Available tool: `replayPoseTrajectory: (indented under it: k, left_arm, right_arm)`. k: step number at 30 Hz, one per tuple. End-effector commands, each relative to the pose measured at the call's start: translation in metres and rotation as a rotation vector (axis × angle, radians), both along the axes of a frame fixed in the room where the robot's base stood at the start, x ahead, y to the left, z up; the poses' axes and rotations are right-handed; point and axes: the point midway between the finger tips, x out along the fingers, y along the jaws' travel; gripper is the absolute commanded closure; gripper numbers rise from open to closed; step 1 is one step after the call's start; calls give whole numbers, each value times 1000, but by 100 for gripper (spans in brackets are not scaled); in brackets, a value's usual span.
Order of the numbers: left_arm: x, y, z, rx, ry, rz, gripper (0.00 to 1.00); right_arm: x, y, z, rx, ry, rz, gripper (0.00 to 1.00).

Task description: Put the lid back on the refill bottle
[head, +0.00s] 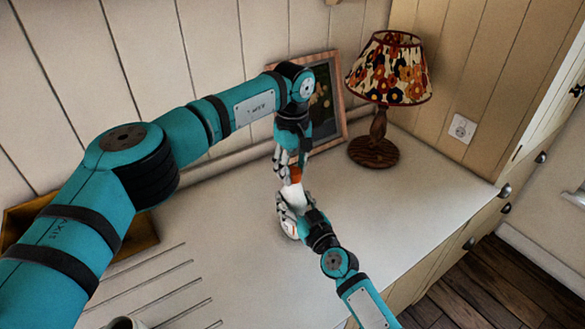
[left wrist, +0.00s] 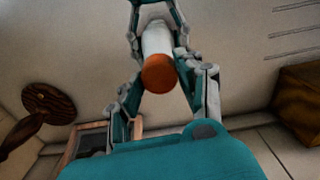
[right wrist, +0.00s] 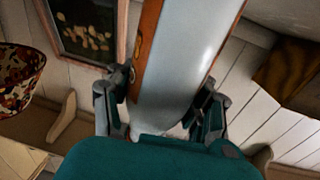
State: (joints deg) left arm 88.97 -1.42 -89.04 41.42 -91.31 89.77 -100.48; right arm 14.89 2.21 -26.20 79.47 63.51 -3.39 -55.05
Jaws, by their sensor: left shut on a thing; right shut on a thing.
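That gripper is shut around the bottle, which also fills the middle of the right wrist view (right wrist: 180,60). My left gripper (head: 291,168) is above it, pointing down, shut on the orange-brown lid (head: 295,174). In the left wrist view the lid (left wrist: 158,74) lies between the fingers, in line with the white bottle (left wrist: 156,38) beyond it. The lid looks at or very near the bottle's top; I cannot tell whether it is seated.
A lamp with a floral shade (head: 388,72) stands at the back right beside a framed picture (head: 336,108) leaning on the panelled wall. A wooden box (head: 139,236) is at the left, partly behind my left arm. The worktop right of the bottle (head: 420,205) is clear.

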Motion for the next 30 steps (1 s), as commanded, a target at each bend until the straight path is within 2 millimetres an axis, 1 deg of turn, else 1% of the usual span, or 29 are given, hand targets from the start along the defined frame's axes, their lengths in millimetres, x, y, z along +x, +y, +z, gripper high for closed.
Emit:
replayPoseTrajectory:
  k: [1, 3, 9, 13, 15, 18, 26, 27, 30]
  left_arm:
    - [1, 1, 1, 1, -3, -120, 73]
    - [2, 0, 1, 1, -4, -301, 73]
    - [2, -1, 0, 1, -4, -800, 73]
    - [2, -1, 0, 2, -4, -1031, 73]
    - [2, -1, 0, 2, -4, -1104, 73]
    - [2, -1, 0, 2, -4, -1152, 73]
    - [2, -1, 0, 2, -4, -1157, 73]
    - [2, -1, 0, 2, -4, -1156, 60]
    - [2, -1, 0, 1, -3, -1156, 47]
  right_arm:
    - [0, 0, 0, 0, 0, 0, 100]
    - [0, 0, 0, 0, 0, 0, 100]
    - [0, 0, 0, 0, 0, 0, 100]
    - [0, 0, 0, 0, 0, 0, 100]
    - [0, 0, 0, 0, 0, 0, 100]
    - [0, 0, 0, 0, 0, 0, 100]
    - [0, 0, 0, 0, 0, 0, 100]
    - [0, 0, 0, -1, 0, 0, 100]
    - [0, 0, 0, 0, 0, 0, 100]
